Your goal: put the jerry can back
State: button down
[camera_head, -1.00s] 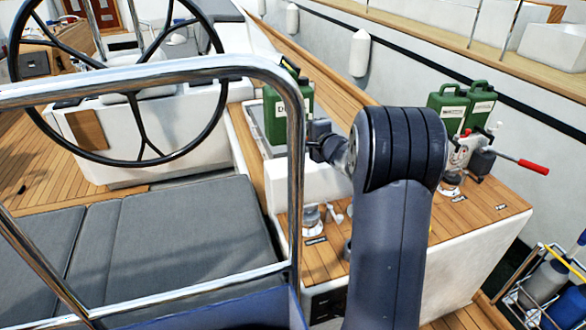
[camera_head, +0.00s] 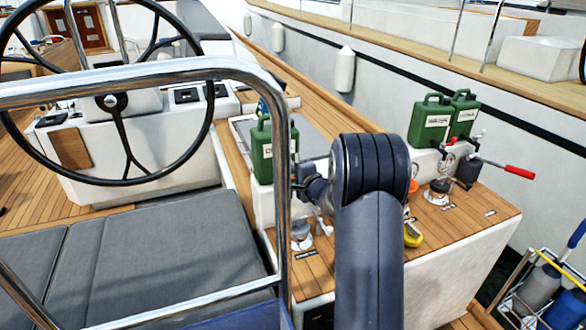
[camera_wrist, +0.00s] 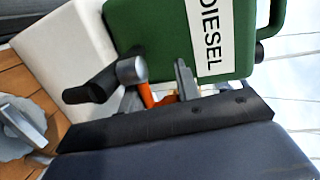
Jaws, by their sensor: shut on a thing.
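A green jerry can (camera_head: 262,155) stands upright at the near end of the white ledge, partly behind the steel rail. The wrist view shows this can (camera_wrist: 165,40) close up, with a white DIESEL label, its handle toward the picture's right. Two more green jerry cans (camera_head: 431,121) (camera_head: 465,115) stand side by side at the far end of the ledge. I cannot tell whether the held can touches the ledge.
The white ledge (camera_head: 264,207) runs beside the wooden deck top (camera_head: 470,215) with winches (camera_head: 301,234). A red-handled lever (camera_head: 519,172) sticks out at right. A yellow item (camera_head: 412,235) lies beside my arm. The steel rail (camera_head: 283,200) crosses in front. A grey cushion (camera_head: 160,255) lies left.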

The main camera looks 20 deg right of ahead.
jog(key=c, duration=1.5)
grip_release()
jog(key=shift+f, duration=0.25)
jog(key=o, duration=0.5)
jog(key=shift+r, duration=0.15)
jog(key=shift+c, duration=0.2)
jog(key=v, duration=1.2)
jog(key=shift+a, duration=0.1)
